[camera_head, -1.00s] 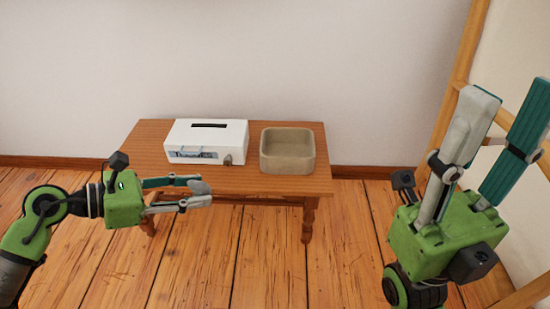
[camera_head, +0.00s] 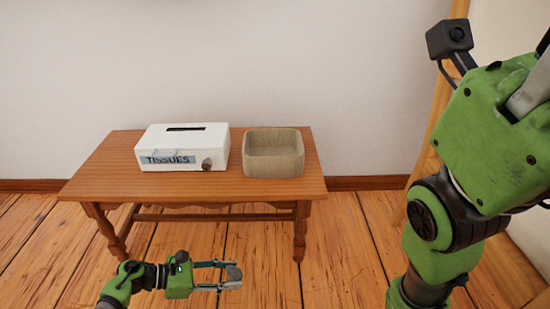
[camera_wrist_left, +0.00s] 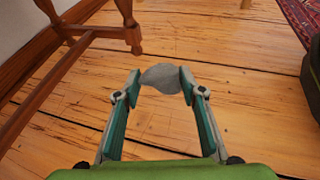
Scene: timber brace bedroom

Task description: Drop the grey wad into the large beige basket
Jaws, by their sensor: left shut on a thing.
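The grey wad (camera_wrist_left: 161,78) is pinched between the fingertips of my left gripper (camera_wrist_left: 163,84) in the left wrist view. In the head view my left gripper (camera_head: 227,275) is low over the floor, in front of the table and below its top, with the wad (camera_head: 235,272) at its tips. The beige basket (camera_head: 272,170) stands upright on the right part of the tabletop, beyond and above the gripper. It looks empty, though its floor is partly hidden by the front wall. My right gripper (camera_head: 532,80) is cut off at the right edge; its fingertips are out of frame.
The wooden table (camera_head: 108,176) stands near the white wall. A table leg (camera_wrist_left: 130,25) shows in the wrist view. A patterned rug (camera_wrist_left: 298,15) lies at upper right.

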